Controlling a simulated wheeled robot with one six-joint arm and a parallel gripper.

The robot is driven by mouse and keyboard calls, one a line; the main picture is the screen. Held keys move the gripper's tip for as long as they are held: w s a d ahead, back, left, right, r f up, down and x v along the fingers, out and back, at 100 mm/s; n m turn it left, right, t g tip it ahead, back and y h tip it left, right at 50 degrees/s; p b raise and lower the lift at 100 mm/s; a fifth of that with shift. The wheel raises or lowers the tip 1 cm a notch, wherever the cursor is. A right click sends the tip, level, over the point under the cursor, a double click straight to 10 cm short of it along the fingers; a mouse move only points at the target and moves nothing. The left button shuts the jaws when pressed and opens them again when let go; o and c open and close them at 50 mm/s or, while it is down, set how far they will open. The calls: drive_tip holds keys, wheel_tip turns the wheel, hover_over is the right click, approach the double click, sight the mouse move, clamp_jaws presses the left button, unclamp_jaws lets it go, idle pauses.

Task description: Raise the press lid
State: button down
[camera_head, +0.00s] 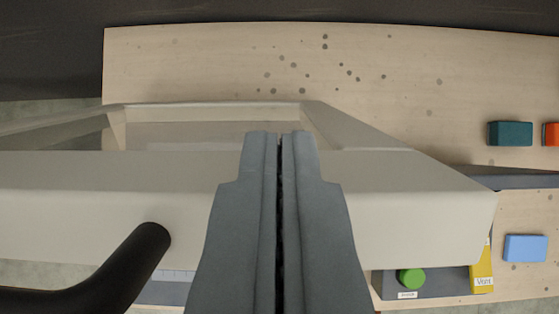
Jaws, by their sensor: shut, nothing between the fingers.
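The press lid (400,214) is a wide cream-white slab across the middle of the view. A cream frame (215,106) with an opening stands behind it. A black curved bar (125,262), which looks like a handle, comes up from the lower left and ends in front of the lid's left part. My gripper (280,138) is shut and empty, with its tips over the lid's far edge, right of the black bar. Whether the fingers touch the lid I cannot tell. My gripper hides the lid's middle.
A grey panel with a green button (412,278) and a yellow label block (481,270) sits below the lid's right end. Teal (510,133), orange (552,134) and blue (525,248) blocks lie at the right on the spotted wooden table (200,60). The table's back is clear.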

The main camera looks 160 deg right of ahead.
drive_tip(key=s+d+f+t, duration=0.1)
drive_tip(key=s+d+f, duration=0.1)
drive_tip(key=s+f, duration=0.3)
drive_tip(key=s+d+f+t+y, duration=0.1)
drive_tip(key=s+f, duration=0.4)
drive_tip(key=s, duration=0.6)
drive_tip(key=s+d+f+t, duration=0.2)
drive_tip(key=s+d+f, duration=0.2)
drive_tip(key=s+f, duration=0.2)
drive_tip(key=shift+s+d+t+y, duration=0.3)
drive_tip(key=shift+s+d+t, duration=0.1)
drive_tip(key=shift+s, duration=0.9)
